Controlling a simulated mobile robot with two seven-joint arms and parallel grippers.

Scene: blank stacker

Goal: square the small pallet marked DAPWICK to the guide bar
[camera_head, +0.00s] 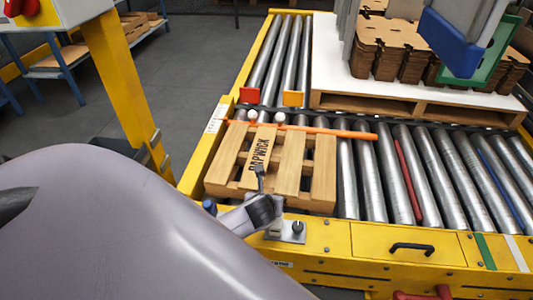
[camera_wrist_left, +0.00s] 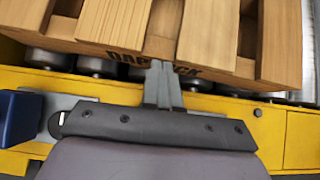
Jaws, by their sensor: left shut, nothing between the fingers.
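The small wooden pallet marked DAPWICK (camera_head: 290,165) lies on the rollers at the near left end of the conveyor. Its far edge lies close along the orange guide bar (camera_head: 355,134); I cannot tell whether they touch evenly. My left gripper (camera_head: 259,176) is shut and empty at the pallet's near side. In the left wrist view the closed fingers (camera_wrist_left: 160,68) reach the pallet's near edge (camera_wrist_left: 215,68), covering part of the DAPWICK lettering. Contact there is unclear. My right gripper is not in view.
The yellow conveyor frame (camera_head: 360,240) runs along the near side, with a knob (camera_head: 298,227) and a black handle (camera_head: 411,247). A larger pallet (camera_head: 400,103) with stacked brown cardboard stands beyond the bar.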

